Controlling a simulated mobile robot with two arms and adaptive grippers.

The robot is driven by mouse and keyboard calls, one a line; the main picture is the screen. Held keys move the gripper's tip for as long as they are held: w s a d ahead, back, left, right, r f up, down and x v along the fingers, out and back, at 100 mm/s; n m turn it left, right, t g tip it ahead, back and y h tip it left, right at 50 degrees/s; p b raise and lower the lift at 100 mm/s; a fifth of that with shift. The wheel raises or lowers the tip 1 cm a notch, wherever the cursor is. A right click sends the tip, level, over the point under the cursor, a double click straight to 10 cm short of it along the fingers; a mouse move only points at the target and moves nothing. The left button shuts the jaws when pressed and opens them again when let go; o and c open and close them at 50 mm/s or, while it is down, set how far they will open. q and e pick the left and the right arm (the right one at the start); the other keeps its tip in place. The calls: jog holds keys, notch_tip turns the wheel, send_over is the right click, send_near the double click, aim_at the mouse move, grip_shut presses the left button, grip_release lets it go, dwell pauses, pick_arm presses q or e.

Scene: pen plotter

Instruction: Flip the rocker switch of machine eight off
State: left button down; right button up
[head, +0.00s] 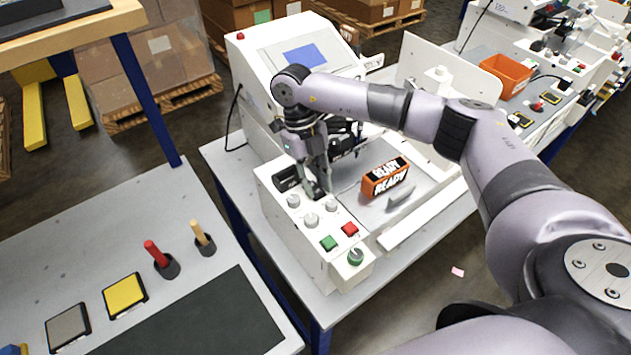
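The white plotter machine (290,220) stands on a grey table, with a sloped control panel along its near edge. My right gripper (318,190) points down at the far left part of this panel, with its fingertips close together at the surface; I see nothing between them. A black rectangular part (287,178) sits in the panel just left of the fingertips. I cannot tell if it is the rocker switch; the fingers hide part of the panel, and no switch position can be read. My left gripper is out of view.
Pale knobs (311,220), a green button (328,243), a red button (350,229) and a green-topped knob (355,256) sit close by on the panel. An orange READY block (385,178) stands on the bed. A side table (60,240) is at left.

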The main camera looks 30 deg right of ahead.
jog(key=o, duration=0.4)
jog(key=shift+c, duration=0.2)
jog(key=v, duration=1.2)
